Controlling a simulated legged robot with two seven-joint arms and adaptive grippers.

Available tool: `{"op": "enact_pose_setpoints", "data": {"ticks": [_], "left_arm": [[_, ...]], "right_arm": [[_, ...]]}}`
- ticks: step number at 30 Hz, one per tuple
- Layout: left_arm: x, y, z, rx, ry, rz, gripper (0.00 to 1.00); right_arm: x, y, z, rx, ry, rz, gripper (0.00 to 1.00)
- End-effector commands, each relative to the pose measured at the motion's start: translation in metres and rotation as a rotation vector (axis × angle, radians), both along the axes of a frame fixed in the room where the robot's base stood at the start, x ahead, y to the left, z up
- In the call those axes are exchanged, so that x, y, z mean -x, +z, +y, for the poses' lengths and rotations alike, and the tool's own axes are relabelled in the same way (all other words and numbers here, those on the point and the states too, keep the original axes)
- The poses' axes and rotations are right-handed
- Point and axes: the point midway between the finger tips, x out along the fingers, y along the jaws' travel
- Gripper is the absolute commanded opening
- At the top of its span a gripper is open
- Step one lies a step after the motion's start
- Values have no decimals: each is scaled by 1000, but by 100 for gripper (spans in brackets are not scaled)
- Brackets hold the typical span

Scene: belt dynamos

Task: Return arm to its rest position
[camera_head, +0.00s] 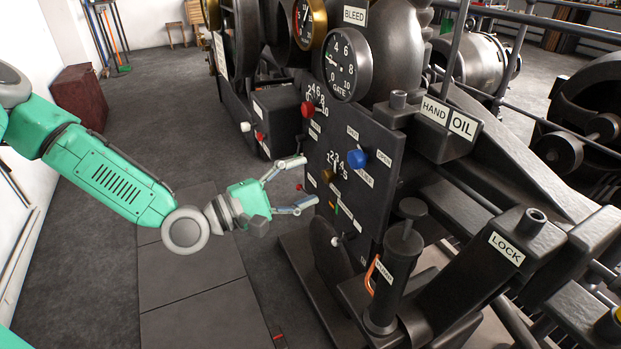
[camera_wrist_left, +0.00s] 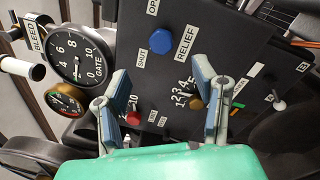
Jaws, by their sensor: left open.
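My left arm (camera_head: 120,188) comes in from the left in the head view, green with grey joints. My left gripper (camera_head: 302,182) is open, its two fingers apart and pointing at the dark control panel (camera_head: 385,195). Nothing shows between the fingers. In the left wrist view the open fingers of the left gripper (camera_wrist_left: 165,105) frame part of the panel (camera_wrist_left: 215,30). A blue knob (camera_head: 357,158) labelled RELIEF is on the panel, to the right of the gripper; it also shows in the wrist view (camera_wrist_left: 161,41). My right gripper is not in view.
A red knob (camera_head: 307,109) and the GATE gauge (camera_head: 347,64) are above the gripper. A cylinder with an orange handle (camera_head: 385,273) and the LOCK block (camera_head: 505,255) stand at lower right. A dark red box (camera_head: 80,97) stands by the wall. Floor (camera_head: 185,290) below the arm is mostly clear.

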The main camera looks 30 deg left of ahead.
Motion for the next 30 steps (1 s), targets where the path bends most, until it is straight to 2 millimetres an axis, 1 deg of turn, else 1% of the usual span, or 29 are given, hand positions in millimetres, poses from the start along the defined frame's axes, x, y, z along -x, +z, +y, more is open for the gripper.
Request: {"op": "enact_pose_setpoints", "data": {"ticks": [4,11,14,17,18,20,21,23,24,26,27,29,30], "left_arm": [[0,0,0,0,0,0,54],[1,-2,-2,-8,-3,5,54],[6,-19,-14,-73,-24,39,54],[24,-57,-37,-236,-81,111,54],[36,-78,-46,-329,-116,146,54],[59,-112,-58,-487,-183,199,54],[77,-134,-62,-597,-235,230,54],[105,-164,-62,-767,-322,268,54],[125,-182,-59,-878,-387,288,54],[154,-205,-50,-1044,-491,312,54],[173,-218,-41,-1151,-562,323,54],[199,-233,-25,-1301,-669,335,54],[214,-240,-13,-1393,-739,338,54]], "right_arm": [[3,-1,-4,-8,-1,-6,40],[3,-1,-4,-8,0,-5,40],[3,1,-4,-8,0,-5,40],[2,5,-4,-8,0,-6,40],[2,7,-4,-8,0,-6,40],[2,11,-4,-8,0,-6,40],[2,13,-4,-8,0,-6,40],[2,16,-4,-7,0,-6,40],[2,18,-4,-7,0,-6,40],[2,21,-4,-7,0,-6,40],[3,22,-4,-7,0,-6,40],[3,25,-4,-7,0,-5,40],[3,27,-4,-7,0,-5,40]]}}
